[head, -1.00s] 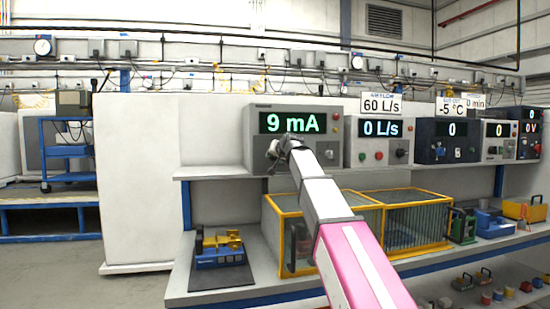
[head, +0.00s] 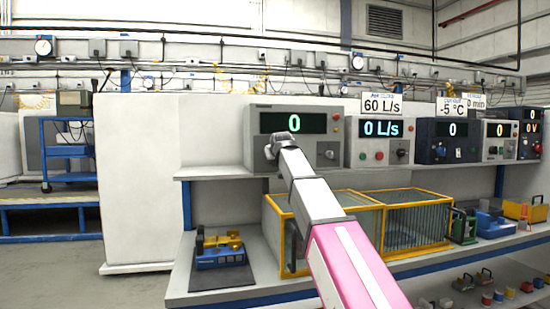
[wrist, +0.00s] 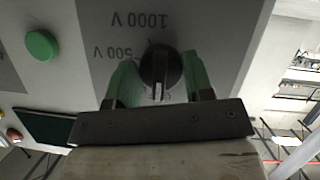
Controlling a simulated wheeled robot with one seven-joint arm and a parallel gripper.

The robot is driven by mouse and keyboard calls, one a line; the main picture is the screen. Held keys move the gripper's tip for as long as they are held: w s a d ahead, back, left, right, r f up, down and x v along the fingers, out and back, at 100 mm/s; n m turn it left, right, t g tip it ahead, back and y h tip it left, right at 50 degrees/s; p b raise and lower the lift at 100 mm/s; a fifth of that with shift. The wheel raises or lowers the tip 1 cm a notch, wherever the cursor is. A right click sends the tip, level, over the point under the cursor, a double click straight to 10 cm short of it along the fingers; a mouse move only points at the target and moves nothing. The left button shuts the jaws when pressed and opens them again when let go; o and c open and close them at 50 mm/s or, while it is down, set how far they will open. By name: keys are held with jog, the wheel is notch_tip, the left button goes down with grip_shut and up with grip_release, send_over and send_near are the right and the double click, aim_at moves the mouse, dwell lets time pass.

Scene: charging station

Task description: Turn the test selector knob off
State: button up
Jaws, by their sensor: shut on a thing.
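The tester is a grey box (head: 312,142) on the shelf, and its display (head: 292,122) reads 0. In the wrist view, its round black selector knob (wrist: 160,66) sits on a panel marked 1000 V and 500 V. The knob's white mark points to the picture's bottom, at a label partly hidden by the knob and gripper. My gripper (wrist: 158,74) has its green fingers shut on the knob, one on each side. In the head view, my gripper (head: 272,152) is at the tester's lower left front and hides the knob.
A green button (wrist: 42,45) is on the panel beside the knob. More instrument boxes, one showing 0 L/s (head: 381,129), stand to the right. A yellow-framed cage (head: 418,205) sits on the bench below. A blue-yellow device (head: 219,250) stands at the bench's left.

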jog(key=shift+f, duration=0.15)
jog(key=o, duration=0.9)
jog(key=v, duration=1.1)
